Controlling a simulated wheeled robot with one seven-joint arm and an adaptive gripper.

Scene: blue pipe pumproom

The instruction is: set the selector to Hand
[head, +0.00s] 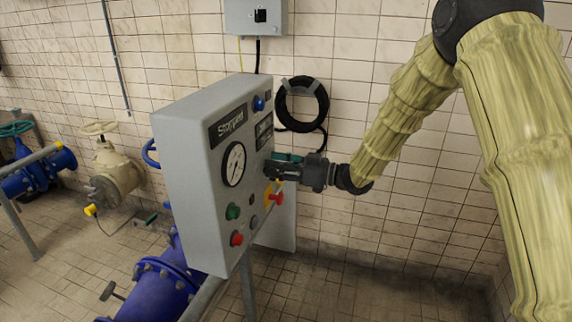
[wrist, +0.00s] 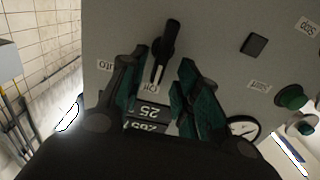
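The selector (wrist: 165,45) is a black lever-like knob on the grey panel face (wrist: 215,30). In the wrist view its narrow end points down the picture to the "Off" label (wrist: 152,87). An "Auto" label (wrist: 104,65) sits left of it, partly covered by my finger. I see no "Hand" label; the right finger hides part of the panel. My gripper (wrist: 160,68) is open, its teal fingers on either side of the selector's lower end; contact cannot be told. In the head view my gripper (head: 275,168) is at the control box (head: 190,165) and hides the selector.
The box face also carries a gauge (head: 234,164), a green button (head: 233,212), a red button (head: 237,239), a blue lamp (head: 259,103) and a red-yellow switch (head: 274,195) just below my gripper. A coiled black hose (head: 301,104) hangs on the wall behind.

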